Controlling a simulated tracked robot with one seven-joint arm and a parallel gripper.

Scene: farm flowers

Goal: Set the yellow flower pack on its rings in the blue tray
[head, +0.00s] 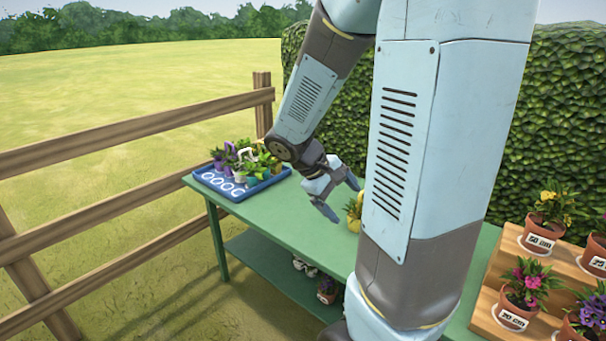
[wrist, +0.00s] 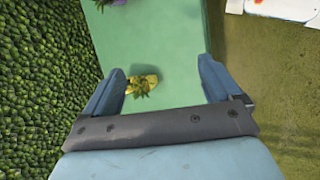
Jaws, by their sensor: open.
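The yellow flower pack (head: 354,212) stands on the green table, partly hidden behind my arm in the head view. In the wrist view the yellow pack (wrist: 143,84) with green leaves shows between the fingers, nearer the left finger. My gripper (head: 340,196) is open and empty, above the table and just left of the pack in the head view; it also shows in the wrist view (wrist: 162,85). The blue tray (head: 236,194) sits at the table's far left end. White rings show bare along its front, and purple flowers and leafy packs stand toward its back.
The green table (head: 285,225) is clear between tray and gripper. A wooden stepped stand (head: 485,318) with labelled terracotta pots is at right. A wooden fence (head: 130,135) runs along the left and a hedge (head: 340,120) behind. A lower shelf (head: 275,265) holds small pots.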

